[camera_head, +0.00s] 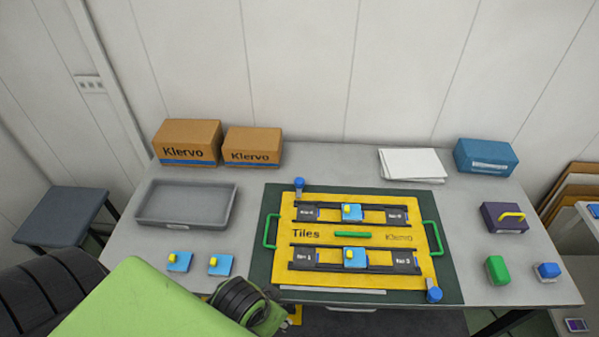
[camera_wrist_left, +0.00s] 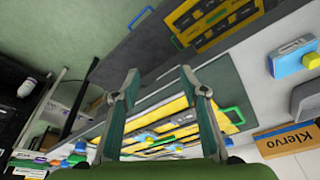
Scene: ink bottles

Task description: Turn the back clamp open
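The back clamp (camera_head: 299,184) is a small blue piece at the back left corner of the yellow tile board (camera_head: 283,257). Its turn is too small to read. A second blue clamp (camera_head: 433,291) is at the board's front right corner. The board has green side handles, a green centre bar and two dark rails, each with a blue tile with a yellow knob. My left gripper (camera_wrist_left: 160,72) shows in the left wrist view with its fingers wide apart and nothing between them. My left arm covers the lower left of the head view. My right gripper is not in view.
The board lies on a dark green mat (camera_head: 258,284). A grey tray (camera_head: 165,218) and two cardboard boxes (camera_head: 187,140) stand left and behind. Two blue tiles (camera_head: 180,264) lie at the front left. Papers (camera_head: 412,163), a blue box (camera_head: 486,156) and small tools are on the right.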

